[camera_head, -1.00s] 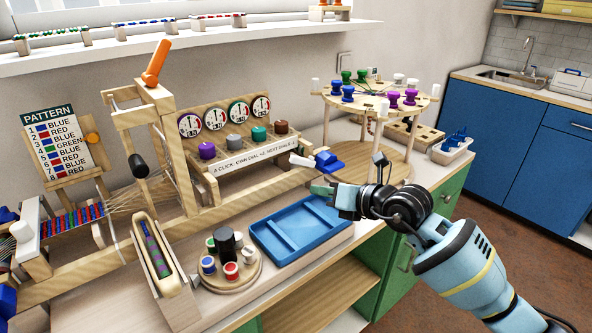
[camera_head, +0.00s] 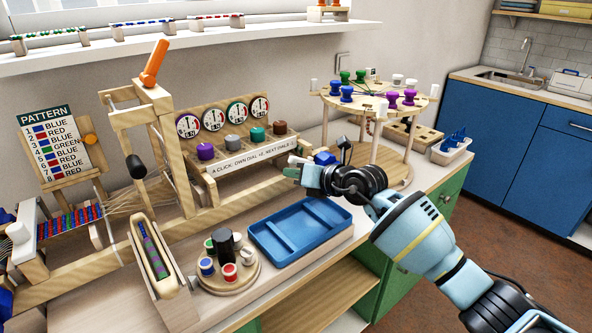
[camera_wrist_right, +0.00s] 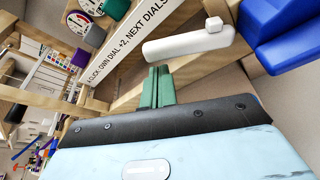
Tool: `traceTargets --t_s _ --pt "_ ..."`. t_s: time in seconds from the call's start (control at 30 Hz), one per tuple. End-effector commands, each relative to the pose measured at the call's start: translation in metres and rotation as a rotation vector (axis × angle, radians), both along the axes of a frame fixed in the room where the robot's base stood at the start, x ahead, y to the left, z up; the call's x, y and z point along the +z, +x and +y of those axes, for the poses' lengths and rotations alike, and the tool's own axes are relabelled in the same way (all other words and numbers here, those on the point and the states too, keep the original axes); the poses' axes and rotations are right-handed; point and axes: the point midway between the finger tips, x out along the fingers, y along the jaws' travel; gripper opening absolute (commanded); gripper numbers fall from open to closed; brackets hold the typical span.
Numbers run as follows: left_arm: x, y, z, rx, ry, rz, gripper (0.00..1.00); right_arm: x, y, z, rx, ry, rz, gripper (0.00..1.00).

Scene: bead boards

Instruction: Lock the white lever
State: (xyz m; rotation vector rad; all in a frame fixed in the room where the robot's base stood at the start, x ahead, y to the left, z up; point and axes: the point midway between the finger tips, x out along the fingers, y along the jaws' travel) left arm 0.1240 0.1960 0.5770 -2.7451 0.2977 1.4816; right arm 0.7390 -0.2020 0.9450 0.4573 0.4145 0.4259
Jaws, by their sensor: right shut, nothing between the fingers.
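The white lever (camera_wrist_right: 190,45) is a rounded bar with a small square knob at its right end in the wrist view. It lies beside a blue block (camera_wrist_right: 275,40). In the head view a small part of the lever (camera_head: 297,160) shows just above my right gripper (camera_head: 288,173), at the right end of the wooden dial frame. My right gripper's green fingers (camera_wrist_right: 160,72) are shut with nothing between them. Their tips point at the lever's lower side, very close; I cannot tell whether they touch. My left gripper is not in view.
The dial panel (camera_head: 252,162) with colored knobs stands left of the gripper. A blue tray (camera_head: 262,240) lies in front, with a round peg board (camera_head: 242,278) beside it. A round wooden stand with spools (camera_head: 425,100) rises behind my right arm.

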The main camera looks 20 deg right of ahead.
Motion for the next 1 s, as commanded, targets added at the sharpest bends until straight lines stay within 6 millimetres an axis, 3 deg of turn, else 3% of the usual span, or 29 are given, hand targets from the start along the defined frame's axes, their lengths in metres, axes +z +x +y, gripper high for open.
traceTargets --t_s 0.63,1.0 --pt "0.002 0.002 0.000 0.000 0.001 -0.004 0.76 0.008 0.001 -0.005 0.000 0.011 0.006 0.00" --pt "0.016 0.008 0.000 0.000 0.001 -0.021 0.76 0.021 0.003 -0.009 -0.001 0.143 0.052 0.00"
